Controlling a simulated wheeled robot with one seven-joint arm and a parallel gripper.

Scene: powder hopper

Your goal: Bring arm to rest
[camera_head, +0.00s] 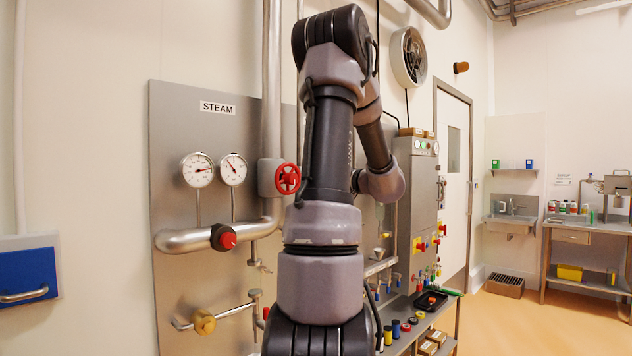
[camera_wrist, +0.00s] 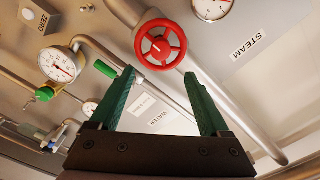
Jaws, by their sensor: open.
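My gripper (camera_wrist: 160,76) shows in the wrist view with its two green fingers spread wide and nothing between them. Past the fingertips, a red valve wheel (camera_wrist: 160,45) on a grey pipe appears between and above them; I cannot tell the exact gap, but no contact shows. In the head view my arm rises through the middle, bends at the top and comes down behind on the right. My gripper is not visible there. A red handwheel (camera_head: 288,179) stands just left of my arm in that view.
The steam panel (camera_head: 170,130) carries gauges (camera_head: 198,170), a red knob (camera_head: 223,238) and pipes, close left of my arm. A grey control cabinet (camera_head: 420,200) and a cluttered bench (camera_head: 440,325) stand right. Open floor (camera_head: 545,320) lies farther right.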

